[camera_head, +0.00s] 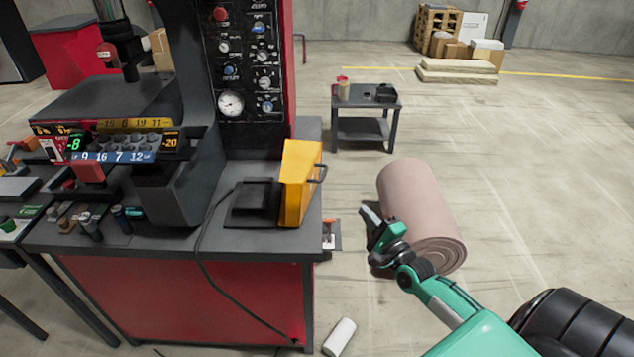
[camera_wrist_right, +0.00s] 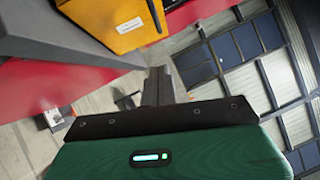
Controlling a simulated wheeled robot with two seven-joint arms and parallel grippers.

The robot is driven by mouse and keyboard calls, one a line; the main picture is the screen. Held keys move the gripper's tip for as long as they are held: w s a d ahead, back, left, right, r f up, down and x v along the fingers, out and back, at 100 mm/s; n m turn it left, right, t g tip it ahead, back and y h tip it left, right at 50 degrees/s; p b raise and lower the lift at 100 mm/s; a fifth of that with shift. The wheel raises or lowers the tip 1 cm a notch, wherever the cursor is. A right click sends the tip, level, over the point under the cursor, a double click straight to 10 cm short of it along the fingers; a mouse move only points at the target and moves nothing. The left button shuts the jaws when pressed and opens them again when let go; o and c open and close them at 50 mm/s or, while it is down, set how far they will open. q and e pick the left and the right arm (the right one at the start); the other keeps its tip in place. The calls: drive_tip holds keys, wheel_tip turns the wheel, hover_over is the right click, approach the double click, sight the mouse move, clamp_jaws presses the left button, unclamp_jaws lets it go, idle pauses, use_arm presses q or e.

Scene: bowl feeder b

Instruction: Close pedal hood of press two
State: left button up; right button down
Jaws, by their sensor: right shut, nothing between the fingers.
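The yellow pedal hood (camera_head: 299,183) stands raised at the right end of the dark pedal base (camera_head: 250,203) on the press table, with a dark handle on its right side. It also shows at the top of the right wrist view (camera_wrist_right: 118,22). A black cable runs from the pedal down the table front. My right gripper (camera_head: 371,226) is shut and empty, to the right of the hood and beyond the table's right edge, apart from the hood. In the wrist view its fingers (camera_wrist_right: 160,86) point toward the table side. My left gripper is not in view.
The press panel (camera_head: 245,60) with knobs and a gauge rises behind the pedal. A rolled pinkish cylinder (camera_head: 420,210) lies on the floor beyond my right gripper. A small dark side table (camera_head: 366,102) stands farther back. Floor right of the press table is mostly open.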

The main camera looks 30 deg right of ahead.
drive_tip(key=w+a+r+p, duration=0.2)
drive_tip(key=w+p, duration=0.1)
drive_tip(key=w, duration=0.9)
drive_tip(key=shift+a+r+p, duration=0.15)
drive_tip(key=shift+a+p, duration=0.05)
drive_tip(key=shift+p, duration=0.2)
drive_tip(key=shift+w+r, duration=0.1)
